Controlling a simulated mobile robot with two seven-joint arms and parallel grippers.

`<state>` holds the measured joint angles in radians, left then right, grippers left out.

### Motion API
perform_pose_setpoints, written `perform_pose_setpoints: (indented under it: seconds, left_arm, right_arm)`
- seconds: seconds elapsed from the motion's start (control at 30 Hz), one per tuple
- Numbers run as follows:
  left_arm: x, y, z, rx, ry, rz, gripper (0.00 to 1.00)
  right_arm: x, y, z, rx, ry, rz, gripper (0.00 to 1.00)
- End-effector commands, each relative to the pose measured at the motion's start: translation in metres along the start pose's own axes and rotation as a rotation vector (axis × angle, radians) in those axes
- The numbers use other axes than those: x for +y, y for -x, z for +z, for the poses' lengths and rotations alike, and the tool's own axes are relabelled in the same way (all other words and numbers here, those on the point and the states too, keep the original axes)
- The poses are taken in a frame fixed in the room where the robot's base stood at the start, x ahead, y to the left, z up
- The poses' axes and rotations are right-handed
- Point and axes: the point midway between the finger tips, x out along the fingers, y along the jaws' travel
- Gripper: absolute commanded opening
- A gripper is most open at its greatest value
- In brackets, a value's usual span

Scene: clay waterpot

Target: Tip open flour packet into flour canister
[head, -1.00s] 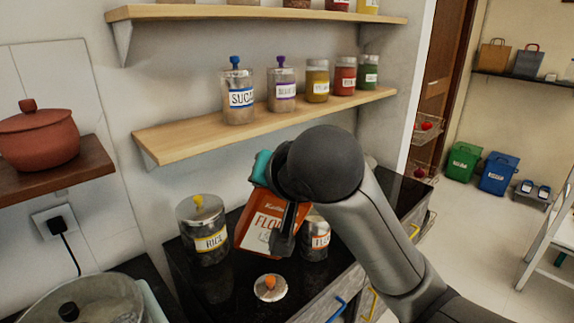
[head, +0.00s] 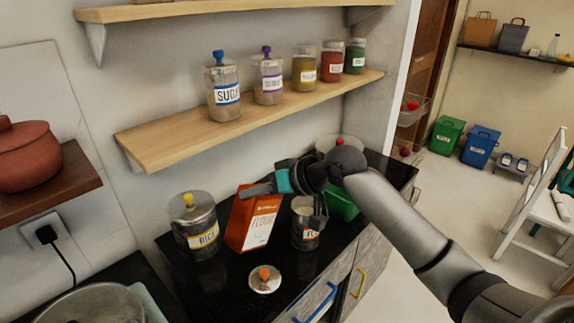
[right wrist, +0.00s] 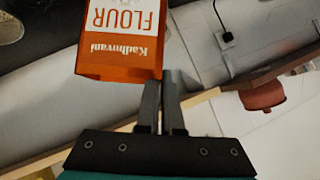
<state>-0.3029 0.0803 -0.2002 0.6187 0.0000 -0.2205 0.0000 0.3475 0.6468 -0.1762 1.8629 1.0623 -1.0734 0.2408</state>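The orange flour packet (head: 262,222), with a white label, leans to the right at the counter's back. I cannot tell whether its base touches the counter. The right gripper (head: 257,188) is at its upper edge. In the right wrist view its fingers (right wrist: 165,85) are nearly together, with the packet (right wrist: 120,45) at their tips; it hides part of one finger. They appear shut on its edge. The flour canister (head: 305,238) stands open just right of the packet, partly hidden by my wrist parts. A round lid with an orange knob (head: 264,285) lies in front. My left gripper is out of view.
The rice canister (head: 195,235) stands close left of the packet. A green container (head: 342,205) is behind the flour canister, near my arm. The wooden shelf (head: 170,142) with several jars overhangs the counter. The dark counter (head: 215,290) is clear around the lid.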

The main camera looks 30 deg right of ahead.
Motion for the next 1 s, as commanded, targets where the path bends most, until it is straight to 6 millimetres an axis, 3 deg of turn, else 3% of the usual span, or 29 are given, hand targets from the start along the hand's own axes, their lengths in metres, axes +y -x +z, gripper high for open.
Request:
perform_pose_setpoints:
  seconds: [0.2,0.53,0.7,1.0]
  left_arm:
    - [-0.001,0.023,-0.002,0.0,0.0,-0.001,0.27]
    - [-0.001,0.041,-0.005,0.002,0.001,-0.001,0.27]
    - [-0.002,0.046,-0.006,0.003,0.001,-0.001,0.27]
    - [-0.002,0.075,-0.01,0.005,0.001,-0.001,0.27]
  right_arm:
    - [0.032,0.01,-0.014,-0.021,0.018,-0.037,0.0]
    - [0.078,0.028,-0.032,-0.001,-0.008,-0.014,0.0]
    - [0.083,0.032,-0.035,0.003,-0.003,0.0,0.0]
    - [0.07,0.039,-0.045,0.003,0.116,0.089,0.0]
